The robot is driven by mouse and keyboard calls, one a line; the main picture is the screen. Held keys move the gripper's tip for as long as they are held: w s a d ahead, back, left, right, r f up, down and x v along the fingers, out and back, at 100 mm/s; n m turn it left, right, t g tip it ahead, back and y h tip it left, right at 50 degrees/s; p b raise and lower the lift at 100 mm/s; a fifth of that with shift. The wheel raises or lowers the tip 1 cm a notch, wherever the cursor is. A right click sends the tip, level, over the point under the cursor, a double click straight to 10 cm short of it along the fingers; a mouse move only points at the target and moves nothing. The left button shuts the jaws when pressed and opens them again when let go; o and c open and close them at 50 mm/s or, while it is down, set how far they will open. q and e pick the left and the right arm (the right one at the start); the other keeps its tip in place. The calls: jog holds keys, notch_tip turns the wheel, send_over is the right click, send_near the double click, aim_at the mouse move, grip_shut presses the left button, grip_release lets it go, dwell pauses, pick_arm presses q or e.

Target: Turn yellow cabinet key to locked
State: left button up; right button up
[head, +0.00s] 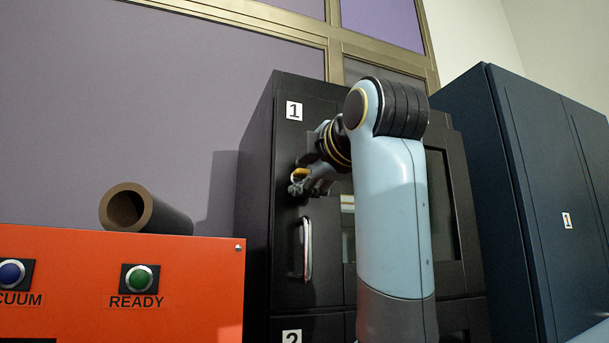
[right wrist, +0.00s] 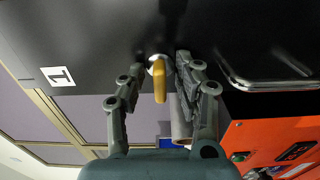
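The yellow key (right wrist: 159,82) sits in a round silver lock (right wrist: 155,64) on the black cabinet door (head: 325,215). In the head view the key (head: 300,174) shows as a small yellow patch by my right gripper's fingers. My right gripper (right wrist: 160,62) is open, with one finger on each side of the key. In the right wrist view, gaps show between the key and both fingers. I cannot tell whether the lock is locked. In the head view my right gripper (head: 297,187) is partly hidden by its own wrist. My left gripper is not in view.
A metal door handle (head: 306,249) stands out below the key; it also shows in the right wrist view (right wrist: 270,84). An orange panel (head: 205,275) with buttons and a brown tube (head: 127,208) stand at left. A dark blue cabinet (head: 530,200) stands at right.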

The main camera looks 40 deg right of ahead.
jog(key=shift+w, duration=0.1)
jog(key=c, duration=0.4)
grip_shut()
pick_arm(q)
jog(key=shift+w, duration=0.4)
